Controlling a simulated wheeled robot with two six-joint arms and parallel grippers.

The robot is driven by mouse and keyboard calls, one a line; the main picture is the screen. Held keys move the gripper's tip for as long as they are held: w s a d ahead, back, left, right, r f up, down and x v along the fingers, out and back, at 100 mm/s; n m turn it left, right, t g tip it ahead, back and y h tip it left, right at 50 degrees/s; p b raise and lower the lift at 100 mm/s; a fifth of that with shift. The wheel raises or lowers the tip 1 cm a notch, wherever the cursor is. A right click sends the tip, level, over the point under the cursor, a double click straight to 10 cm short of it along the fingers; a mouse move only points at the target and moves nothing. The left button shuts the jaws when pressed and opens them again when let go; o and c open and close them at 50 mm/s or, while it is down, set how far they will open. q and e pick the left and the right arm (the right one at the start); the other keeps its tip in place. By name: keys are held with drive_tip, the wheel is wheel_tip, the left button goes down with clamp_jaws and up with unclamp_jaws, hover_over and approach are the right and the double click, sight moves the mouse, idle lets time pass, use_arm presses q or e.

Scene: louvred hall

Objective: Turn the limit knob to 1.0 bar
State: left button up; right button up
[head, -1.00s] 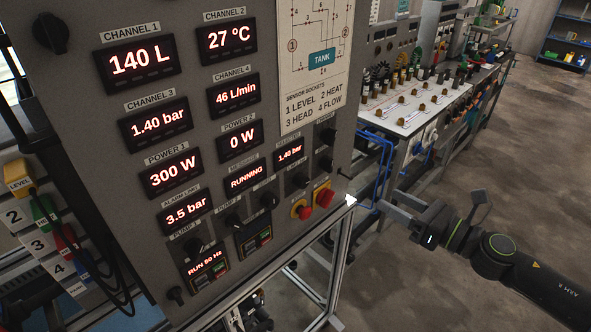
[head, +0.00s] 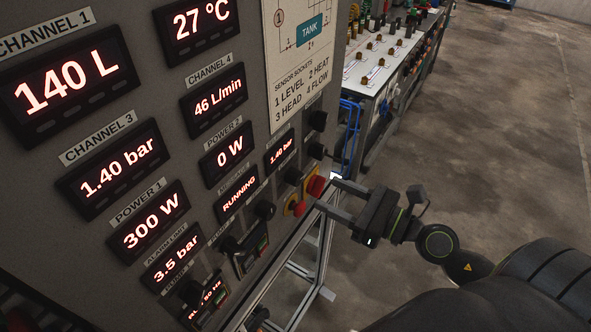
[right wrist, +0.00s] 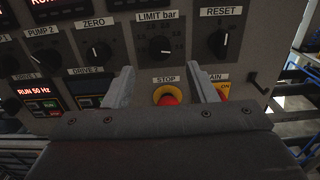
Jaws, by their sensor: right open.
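The limit knob (right wrist: 160,46) is a black dial under the "LIMIT bar" label in the right wrist view, with a pale mark and a scale too small to read. My right gripper (head: 327,195) is open and empty, in front of the panel's lower right side. In the right wrist view its fingers (right wrist: 165,85) are spread below the knob, apart from it. My left gripper is out of view.
A red stop button (right wrist: 168,96) on yellow shows between my fingers, just under the limit knob. The zero knob (right wrist: 95,52) and reset knob (right wrist: 219,43) flank the limit knob. Open floor (head: 490,150) lies right.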

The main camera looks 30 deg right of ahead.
sight(300, 180)
drive_tip(key=p+x, duration=0.2)
drive_tip(key=x, duration=0.5)
drive_tip(key=shift+w+a+r+p, duration=0.1)
drive_tip(key=shift+w+a+p, duration=0.1)
drive_tip(key=shift+p, duration=0.2)
drive_tip(key=shift+f, duration=0.2)
drive_tip(key=shift+w+a+r, duration=0.1)
drive_tip(key=shift+w+a, duration=0.05)
drive_tip(key=shift+w, duration=0.05)
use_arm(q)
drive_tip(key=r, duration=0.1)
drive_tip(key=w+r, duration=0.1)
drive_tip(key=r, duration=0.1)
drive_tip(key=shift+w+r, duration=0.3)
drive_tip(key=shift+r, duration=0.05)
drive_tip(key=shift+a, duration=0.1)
use_arm(e)
clamp_jaws()
drive_tip(key=shift+w, duration=0.1)
